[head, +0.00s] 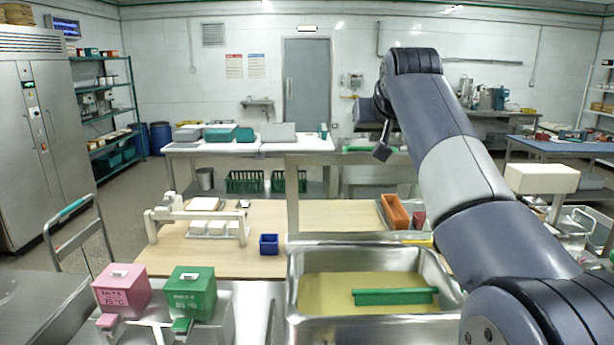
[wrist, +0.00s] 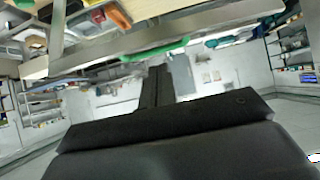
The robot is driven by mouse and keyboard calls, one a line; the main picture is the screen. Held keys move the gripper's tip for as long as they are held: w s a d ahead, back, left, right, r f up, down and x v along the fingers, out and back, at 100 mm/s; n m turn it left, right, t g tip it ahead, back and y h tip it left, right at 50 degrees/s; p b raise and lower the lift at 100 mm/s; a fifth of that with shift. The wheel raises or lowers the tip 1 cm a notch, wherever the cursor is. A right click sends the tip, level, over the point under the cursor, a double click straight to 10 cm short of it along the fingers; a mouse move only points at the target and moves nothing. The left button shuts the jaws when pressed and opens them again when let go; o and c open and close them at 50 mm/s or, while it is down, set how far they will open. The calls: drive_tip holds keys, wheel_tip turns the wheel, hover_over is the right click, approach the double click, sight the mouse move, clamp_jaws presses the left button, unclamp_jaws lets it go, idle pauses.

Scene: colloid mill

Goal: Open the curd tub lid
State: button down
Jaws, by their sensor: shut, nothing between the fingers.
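A steel tub (head: 294,262) stands at the front centre in the head view. Yellowish content (head: 330,290) shows inside it, with a long green bar (head: 395,297) lying across the right part.
A pink box (head: 121,289) and a green box (head: 191,290) stand left of the tub. A wooden table (head: 210,262) behind holds a small blue bin (head: 269,244) and an orange bin (head: 394,211). A metal post (head: 292,200) rises behind the tub.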

sight(365, 148)
drive_tip(key=x, duration=0.3)
drive_tip(key=p+x, duration=0.1)
drive_tip(key=x, duration=0.1)
drive_tip(key=r+p+x, duration=0.1)
drive_tip(key=x, duration=0.2)
drive_tip(key=shift+w+f, duration=0.2)
drive_tip(key=shift+w, duration=0.45)
drive_tip(key=shift+w+r+p, duration=0.1)
drive_tip(key=shift+w+p, duration=0.3)
drive_tip(key=shift+s+d, duration=0.1)
